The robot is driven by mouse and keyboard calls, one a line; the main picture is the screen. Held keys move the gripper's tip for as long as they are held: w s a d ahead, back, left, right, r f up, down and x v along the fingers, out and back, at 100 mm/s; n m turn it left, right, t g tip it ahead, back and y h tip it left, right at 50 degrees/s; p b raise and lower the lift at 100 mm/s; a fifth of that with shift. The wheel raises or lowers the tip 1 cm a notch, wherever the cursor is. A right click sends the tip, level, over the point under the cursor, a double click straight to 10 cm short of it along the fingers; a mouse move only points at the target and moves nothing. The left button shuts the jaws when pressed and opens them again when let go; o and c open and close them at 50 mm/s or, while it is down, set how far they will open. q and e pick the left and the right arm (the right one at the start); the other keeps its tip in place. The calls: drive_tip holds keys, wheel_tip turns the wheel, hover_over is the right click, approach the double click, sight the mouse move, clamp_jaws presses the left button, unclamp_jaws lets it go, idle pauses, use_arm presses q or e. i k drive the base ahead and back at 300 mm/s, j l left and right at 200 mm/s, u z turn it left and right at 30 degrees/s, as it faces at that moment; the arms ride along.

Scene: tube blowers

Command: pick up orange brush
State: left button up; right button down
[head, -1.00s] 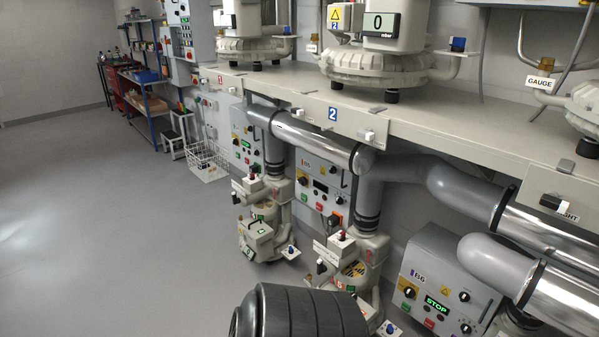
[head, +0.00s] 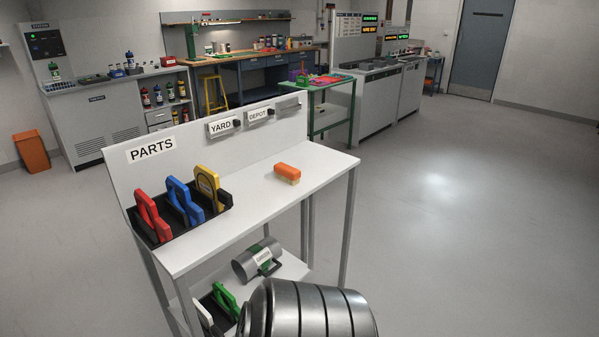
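An orange brush (head: 288,171) with pale bristles underneath lies on the white top of the parts table (head: 255,210), right of the middle. Nothing touches it. Neither of my grippers shows in the head view. A dark ribbed part of my own body fills the bottom middle of the view and hides some of the lower shelf.
A black rack (head: 158,237) on the table holds red, blue and yellow handled pieces. The lower shelf has a grey cylinder (head: 257,259) and a green piece (head: 225,299). A green table (head: 333,103) stands behind. The floor at right is clear.

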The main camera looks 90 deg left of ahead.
sight(286, 173)
drive_tip(key=u, duration=2.85)
drive_tip(key=z, duration=5.1)
drive_tip(key=u, duration=5.1)
